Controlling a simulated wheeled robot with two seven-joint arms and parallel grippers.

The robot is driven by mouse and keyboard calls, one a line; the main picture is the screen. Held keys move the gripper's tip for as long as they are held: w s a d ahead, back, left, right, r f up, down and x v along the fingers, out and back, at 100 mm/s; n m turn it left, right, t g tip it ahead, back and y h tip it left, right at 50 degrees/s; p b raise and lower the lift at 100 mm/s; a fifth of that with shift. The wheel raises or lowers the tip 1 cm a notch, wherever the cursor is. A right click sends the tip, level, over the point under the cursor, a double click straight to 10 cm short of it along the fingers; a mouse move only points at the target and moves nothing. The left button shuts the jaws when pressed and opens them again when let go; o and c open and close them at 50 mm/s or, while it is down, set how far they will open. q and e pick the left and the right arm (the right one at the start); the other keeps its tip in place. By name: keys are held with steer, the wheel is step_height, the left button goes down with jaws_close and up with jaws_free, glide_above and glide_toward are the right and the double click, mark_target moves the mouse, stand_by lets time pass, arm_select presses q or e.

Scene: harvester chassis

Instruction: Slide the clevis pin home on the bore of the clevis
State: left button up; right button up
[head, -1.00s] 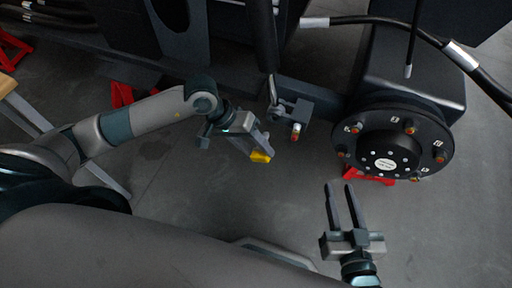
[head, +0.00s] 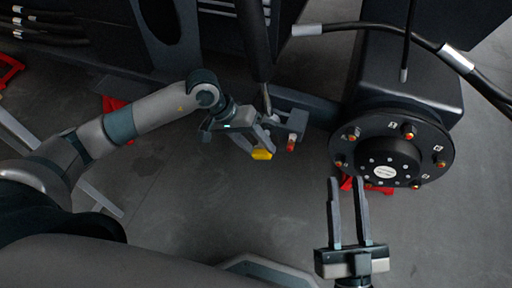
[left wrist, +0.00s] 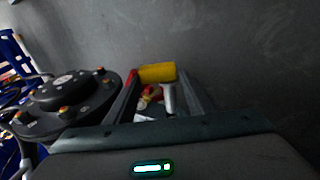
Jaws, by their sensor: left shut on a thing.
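The clevis (head: 298,122) is a dark grey bracket at the lower end of the black cylinder, near the middle of the head view. A small orange-red tip shows just below it; its bore cannot be made out. My left gripper (head: 262,146) is just left of the clevis, shut on the clevis pin, whose yellow end (head: 262,154) sticks out at the fingertips. The left wrist view shows this yellow end (left wrist: 157,73) and a pale shaft (left wrist: 168,100) between the fingers. A gap between pin and clevis cannot be judged. My right gripper (head: 347,188) is open and empty at lower right.
A black wheel hub (head: 390,150) with orange-tipped studs stands right of the clevis, above my right gripper. Black hoses (head: 390,27) cross the upper right. A red stand (head: 113,106) is at left. The grey floor (head: 220,205) below the clevis is clear.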

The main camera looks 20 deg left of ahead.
mark_target(266, 130)
stand_by(0.7)
arm_select(q)
steer(key=shift+b, duration=0.45)
stand_by(0.5)
steer(key=shift+b, duration=0.55)
steer(key=shift+w, duration=0.25)
steer(key=shift+w+d+b, duration=0.15)
steer(key=shift+w+b, duration=2.25)
steer(key=shift+w, duration=1.1)
steer(key=o, duration=1.4)
steer(key=shift+r, duration=0.1)
